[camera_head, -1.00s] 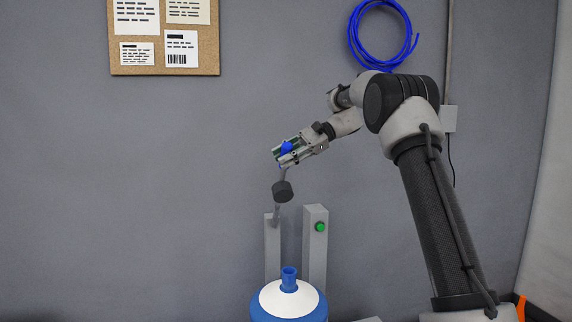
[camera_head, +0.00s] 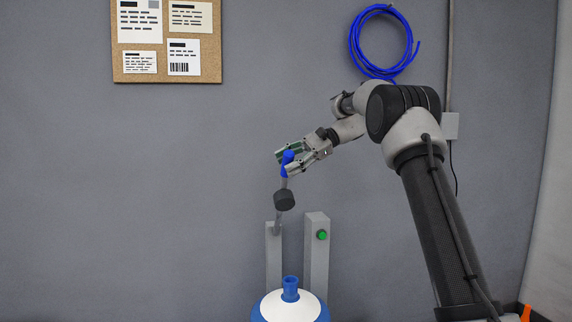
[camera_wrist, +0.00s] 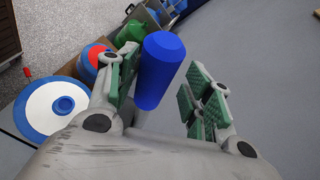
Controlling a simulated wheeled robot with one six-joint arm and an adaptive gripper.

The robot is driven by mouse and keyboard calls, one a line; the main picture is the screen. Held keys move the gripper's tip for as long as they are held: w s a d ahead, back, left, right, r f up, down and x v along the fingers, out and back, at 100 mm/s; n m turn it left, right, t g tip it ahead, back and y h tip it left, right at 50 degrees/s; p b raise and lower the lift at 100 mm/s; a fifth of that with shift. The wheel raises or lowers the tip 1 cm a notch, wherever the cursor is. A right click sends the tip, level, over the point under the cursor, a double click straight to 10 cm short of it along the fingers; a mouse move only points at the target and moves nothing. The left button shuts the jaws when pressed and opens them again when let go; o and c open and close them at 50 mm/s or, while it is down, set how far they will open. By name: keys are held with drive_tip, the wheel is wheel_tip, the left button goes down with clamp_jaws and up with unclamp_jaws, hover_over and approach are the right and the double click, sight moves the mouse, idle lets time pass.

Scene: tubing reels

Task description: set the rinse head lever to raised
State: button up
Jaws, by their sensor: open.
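The rinse head lever is a thin grey rod (camera_head: 279,217) rising from a grey post (camera_head: 273,256), leaning slightly right of upright. It carries a dark cylinder (camera_head: 284,201) and ends in a blue grip (camera_head: 287,162) at the top. My gripper (camera_head: 285,160) is at that grip with its jaws apart. In the wrist view the blue grip (camera_wrist: 161,68) stands between the green-padded fingers of my gripper (camera_wrist: 164,80). It is close to the left finger, with a clear gap to the right finger; contact on the left cannot be told. The rod below is mostly hidden there.
A second grey post with a green button (camera_head: 322,235) stands right of the lever. A blue bottle with a white top (camera_head: 272,306) is below in front. A blue tubing coil (camera_head: 381,42) and a corkboard (camera_head: 127,66) hang on the wall. Left of the lever is free room.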

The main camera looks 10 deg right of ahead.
drive_tip(key=v, duration=1.1)
